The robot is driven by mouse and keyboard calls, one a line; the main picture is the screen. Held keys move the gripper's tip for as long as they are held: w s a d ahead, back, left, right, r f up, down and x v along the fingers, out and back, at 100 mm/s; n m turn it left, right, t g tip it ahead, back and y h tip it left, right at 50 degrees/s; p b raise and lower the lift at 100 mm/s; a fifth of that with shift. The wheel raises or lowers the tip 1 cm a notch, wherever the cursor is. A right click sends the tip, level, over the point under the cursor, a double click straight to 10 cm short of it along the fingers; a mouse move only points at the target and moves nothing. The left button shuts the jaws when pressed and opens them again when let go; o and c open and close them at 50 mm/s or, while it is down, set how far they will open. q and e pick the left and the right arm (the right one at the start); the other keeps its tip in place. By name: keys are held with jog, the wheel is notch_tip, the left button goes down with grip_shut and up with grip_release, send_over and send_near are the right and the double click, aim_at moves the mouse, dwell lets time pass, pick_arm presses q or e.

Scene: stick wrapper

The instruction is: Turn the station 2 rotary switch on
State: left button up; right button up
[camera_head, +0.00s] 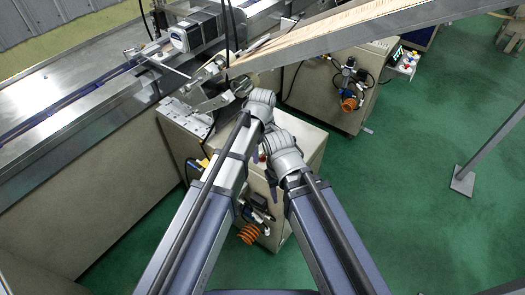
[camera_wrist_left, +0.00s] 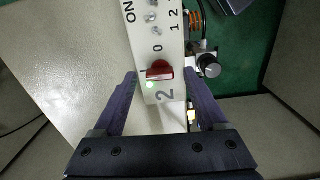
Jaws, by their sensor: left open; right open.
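The station 2 rotary switch (camera_wrist_left: 160,70) is a red knob on a narrow white panel (camera_wrist_left: 142,29) in the left wrist view. Its handle lies roughly crosswise in the picture. A large printed 2 is just below it, with a small green glow at its lower left. My left gripper (camera_wrist_left: 161,77) is open, its dark purple fingers on either side of the knob and apart from it. In the head view, my left gripper (camera_head: 255,158) is beside a beige cabinet; the switch cannot be made out there. My right gripper (camera_head: 272,189) is lower, with its jaws hard to see.
Metal toggles (camera_wrist_left: 152,17) and printed marks line the panel beyond the knob. A black regulator knob (camera_wrist_left: 209,66) and an orange coil (camera_wrist_left: 196,22) are to its right. In the head view, a conveyor (camera_head: 60,95) stands left, and green floor is open right.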

aim_at(262, 155)
pick_arm(q)
notch_tip(262, 155, up, 8)
jog(key=p, duration=0.7)
jog(key=shift+f, duration=0.25)
jog(key=s+a+m, duration=0.5)
jog(key=s+a, duration=0.1)
jog(key=a, duration=0.3)
jog(key=s+a+m, duration=0.5)
jog(key=a, duration=0.3)
jog(key=s+d+m+y, duration=0.1)
jog(key=s+d+m, duration=0.3)
jog(key=d, duration=0.7)
jog(key=shift+s, duration=0.85)
